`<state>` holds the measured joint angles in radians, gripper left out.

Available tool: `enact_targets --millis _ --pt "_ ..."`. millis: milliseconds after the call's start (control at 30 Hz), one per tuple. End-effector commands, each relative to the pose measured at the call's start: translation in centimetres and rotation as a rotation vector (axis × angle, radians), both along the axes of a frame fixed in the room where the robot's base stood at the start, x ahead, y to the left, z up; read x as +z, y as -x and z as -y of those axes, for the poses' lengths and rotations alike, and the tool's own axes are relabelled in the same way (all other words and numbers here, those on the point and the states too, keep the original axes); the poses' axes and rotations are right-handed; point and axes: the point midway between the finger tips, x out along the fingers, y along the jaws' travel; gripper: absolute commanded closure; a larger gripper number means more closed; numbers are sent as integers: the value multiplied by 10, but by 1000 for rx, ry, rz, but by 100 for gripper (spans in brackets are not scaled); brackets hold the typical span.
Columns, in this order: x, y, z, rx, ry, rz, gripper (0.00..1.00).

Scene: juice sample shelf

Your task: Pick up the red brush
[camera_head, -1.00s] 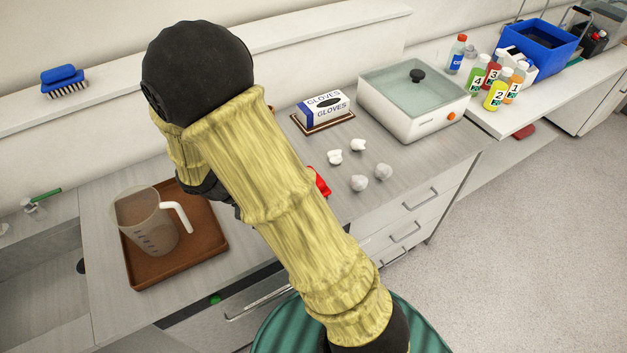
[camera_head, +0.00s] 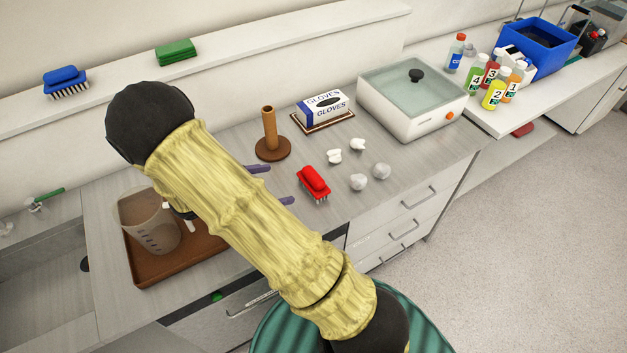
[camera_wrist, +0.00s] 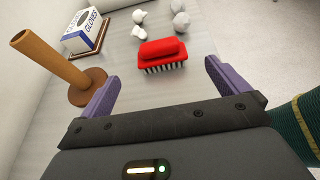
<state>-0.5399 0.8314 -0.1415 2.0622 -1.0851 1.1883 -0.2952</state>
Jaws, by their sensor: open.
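The red brush (camera_head: 314,184) lies on the grey counter, bristles down, right of my arm in the head view. In the wrist view the red brush (camera_wrist: 162,54) is ahead of my gripper, between the lines of its two fingers and apart from them. My gripper (camera_wrist: 160,88) has two purple fingers spread wide with nothing between them. In the head view only the purple fingertips of my gripper (camera_head: 272,184) show past my yellow-covered arm, left of the brush; the rest is hidden.
A brown wooden holder (camera_head: 270,135) stands behind the brush, near a glove box (camera_head: 325,105). Several crumpled white pieces (camera_head: 358,182) lie right of the brush. A jug (camera_head: 148,220) on a brown tray (camera_head: 150,277) is at left. A white lidded bath (camera_head: 412,95) stands at back right.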

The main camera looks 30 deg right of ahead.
Motion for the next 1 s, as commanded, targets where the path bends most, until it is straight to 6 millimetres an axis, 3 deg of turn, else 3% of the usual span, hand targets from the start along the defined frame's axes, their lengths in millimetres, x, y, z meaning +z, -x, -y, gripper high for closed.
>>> enact_targets --millis 433,867,1000 --pt "-28 -5 71 -2 0 -3 0" --pt "-32 -7 78 -1 -1 0 0" --pt "-34 -8 90 -3 0 -3 0"
